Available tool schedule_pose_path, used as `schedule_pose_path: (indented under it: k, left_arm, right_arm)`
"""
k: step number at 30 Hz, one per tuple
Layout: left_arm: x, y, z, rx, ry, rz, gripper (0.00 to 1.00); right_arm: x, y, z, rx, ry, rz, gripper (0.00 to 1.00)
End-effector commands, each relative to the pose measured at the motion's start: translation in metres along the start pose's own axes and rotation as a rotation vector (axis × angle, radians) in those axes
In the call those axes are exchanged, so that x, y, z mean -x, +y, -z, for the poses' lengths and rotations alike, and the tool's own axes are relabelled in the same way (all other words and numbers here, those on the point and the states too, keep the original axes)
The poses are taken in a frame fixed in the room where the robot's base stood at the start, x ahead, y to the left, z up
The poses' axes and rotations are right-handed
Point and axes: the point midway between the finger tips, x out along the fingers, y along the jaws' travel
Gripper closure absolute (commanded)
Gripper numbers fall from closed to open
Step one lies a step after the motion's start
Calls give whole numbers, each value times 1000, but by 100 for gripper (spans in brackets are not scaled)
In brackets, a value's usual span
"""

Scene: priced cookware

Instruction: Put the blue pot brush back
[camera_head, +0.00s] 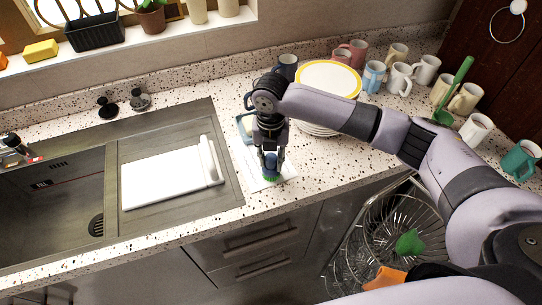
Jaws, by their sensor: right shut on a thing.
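My right gripper (270,155) points down over the counter, between the sink and the plates. It is shut on the blue pot brush (269,167), whose blue body shows between the fingers. The brush's green underside (270,180) is just over or touching a white sheet (285,170) on the counter; I cannot tell which. A pale blue-green item (244,125) lies behind the gripper at the sheet's far end, partly hidden by my arm. My left gripper is not in view.
A stack of plates (329,66) and several mugs (373,77) stand behind my right arm. The sink (50,200) with a white board (165,180) is at left. A wire basket (370,225) with green and orange items is below the counter's front edge.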

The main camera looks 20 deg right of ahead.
Motion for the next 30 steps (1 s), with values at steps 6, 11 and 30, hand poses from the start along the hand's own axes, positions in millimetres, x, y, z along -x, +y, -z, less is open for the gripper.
schedule_pose_path:
  k: [6, 11, 30]
  left_arm:
    - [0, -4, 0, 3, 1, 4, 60]
    - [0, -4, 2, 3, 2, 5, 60]
    - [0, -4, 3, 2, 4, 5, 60]
  right_arm:
    - [-2, 0, 0, 1, -1, -1, 100]
    - [-5, 0, 0, 0, 0, -1, 100]
    - [-4, 0, 0, 0, -1, -1, 54]
